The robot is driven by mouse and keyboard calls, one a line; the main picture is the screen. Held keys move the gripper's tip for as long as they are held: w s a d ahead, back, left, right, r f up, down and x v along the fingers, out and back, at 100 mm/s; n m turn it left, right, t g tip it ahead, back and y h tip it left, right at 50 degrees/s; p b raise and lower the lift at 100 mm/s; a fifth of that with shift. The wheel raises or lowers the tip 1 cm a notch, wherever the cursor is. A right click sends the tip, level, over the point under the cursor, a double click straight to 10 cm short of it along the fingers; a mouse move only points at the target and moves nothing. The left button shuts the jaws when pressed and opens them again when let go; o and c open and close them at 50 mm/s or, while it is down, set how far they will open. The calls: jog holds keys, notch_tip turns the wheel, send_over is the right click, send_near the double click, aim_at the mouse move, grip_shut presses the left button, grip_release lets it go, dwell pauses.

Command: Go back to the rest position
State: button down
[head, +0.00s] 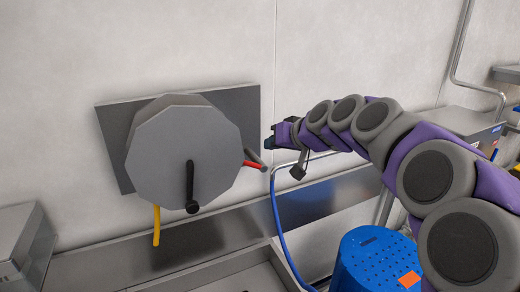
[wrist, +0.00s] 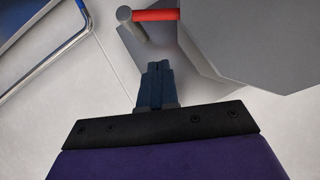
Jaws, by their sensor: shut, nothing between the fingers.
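My gripper (head: 270,142) is at the end of my purple and grey arm, just right of a grey wall-mounted reel (head: 165,150) in the head view. In the wrist view my gripper (wrist: 157,68) has its fingers together with nothing between them. A red bar with a grey end piece (head: 254,164) sticks out from the right side of the reel. In the wrist view the red bar (wrist: 155,15) lies ahead of the fingertips, apart from them. A black crank handle (head: 190,185) hangs down on the reel's face.
A blue perforated tub (head: 370,262) with an orange patch stands below my arm. A blue hose (head: 276,225) hangs near it, and a yellow hose (head: 156,226) hangs under the reel. A metal ledge (head: 330,196) runs along the wall. Bare wall is above my arm.

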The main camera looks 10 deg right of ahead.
jog(key=a+v, duration=0.1)
jog(key=v, duration=0.4)
jog(key=s+a+f+g+h+b, duration=0.1)
jog(key=s+a+f+g+b, duration=0.15)
jog(key=s+f, duration=0.65)
jog(key=s+a+f+g+h+b, duration=0.1)
jog(key=s+a+f+g, duration=0.25)
jog(key=s+f, duration=0.55)
jog(key=s+d+f+g+h, duration=0.1)
jog(key=s+f, duration=0.3)
jog(key=s, duration=0.4)
jog(key=s+d+f+m+g+h+b, duration=0.1)
jog(key=s+d+f+g, duration=0.2)
jog(key=s, duration=0.5)
jog(key=s+d+f+g+h+b, duration=0.1)
jog(key=s+d+f+g+h, duration=0.1)
jog(key=s+f, duration=0.4)
jog(key=shift+s+d, duration=0.3)
jog(key=shift+s, duration=0.6)
jog(key=shift+w+f, duration=0.1)
jog(key=shift+f, duration=0.05)
